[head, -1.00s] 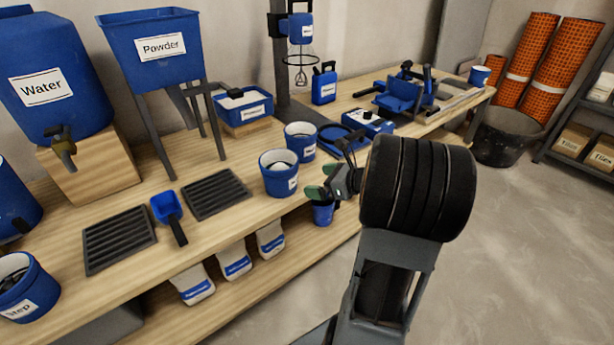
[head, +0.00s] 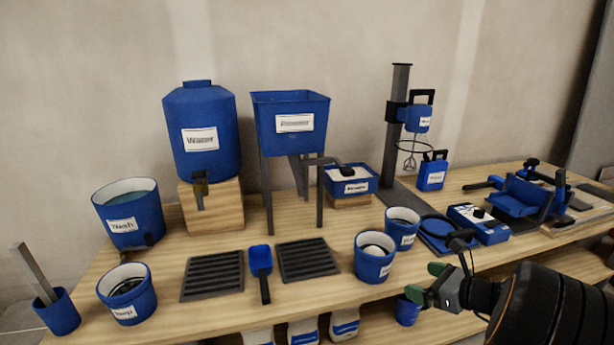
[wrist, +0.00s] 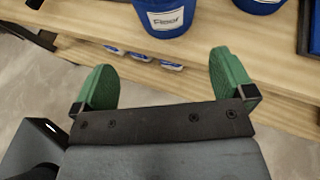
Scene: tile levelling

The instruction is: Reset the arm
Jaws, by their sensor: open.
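My gripper (head: 426,283) is at the lower right of the head view, in front of the bench's front edge. In the wrist view its two green fingers (wrist: 163,82) stand wide apart with nothing between them. A blue bucket (head: 374,257) stands on the bench just behind and left of the gripper. It also shows at the top of the wrist view (wrist: 168,18), beyond the fingertips. My arm covers the bench's lower right part in the head view.
The wooden bench (head: 215,314) holds a Water tank (head: 200,130), a Powder hopper (head: 290,125), a mixer stand (head: 397,135), a blue scoop (head: 260,262), dark grates (head: 212,274) and several buckets. White bags (head: 303,331) sit on the lower shelf. Floor (wrist: 45,75) shows below the gripper.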

